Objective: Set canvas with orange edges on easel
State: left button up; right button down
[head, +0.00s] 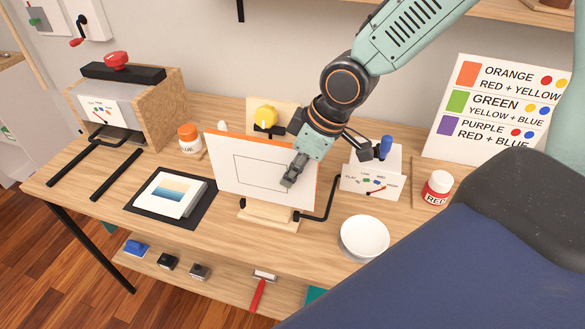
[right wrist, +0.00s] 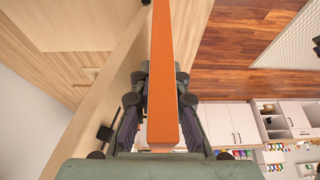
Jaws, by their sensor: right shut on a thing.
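The canvas with orange edges (head: 235,166) stands nearly upright in the middle of the table in the head view, its white face with a thin drawn rectangle toward me. My right gripper (head: 293,170) is shut on its upper right part, one finger across the front face. In the right wrist view the orange edge (right wrist: 163,75) runs between the two fingers (right wrist: 160,110). My left gripper is not in view.
A white bowl (head: 364,238) stands right of the easel, and a red paint jar (head: 437,188) farther right. A small picture on a black mat (head: 170,199) lies left.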

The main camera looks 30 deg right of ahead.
aim_at(281, 203)
jog(key=shift+b+x, duration=0.7)
jog(key=shift+x, duration=0.35)
jog(key=shift+d+f+b, duration=0.1)
jog(key=shift+f+b, duration=0.25)
jog(key=shift+f, duration=0.05)
jog(key=shift+s+d+f+b, duration=0.1)
jog(key=shift+s+f+b, duration=0.1)
jog(key=shift+f+b, duration=0.3)
jog(key=shift+s+d+f+b, duration=0.1)
jog(key=shift+s+f+b, duration=0.05)
jog(key=shift+f+b, duration=0.3)
jog(key=shift+a+f, duration=0.15)
jog(key=shift+f, duration=0.05)
jog(key=shift+w+a+f+b, duration=0.1)
jog(key=shift+w+f+b, duration=0.1)
jog(key=shift+b, duration=0.1)
jog(key=shift+r, duration=0.1)
jog(key=c, duration=1.6)
grip_release()
jog(key=shift+s, duration=0.2)
jog(key=o, duration=0.3)
jog(key=shift+w, duration=0.2)
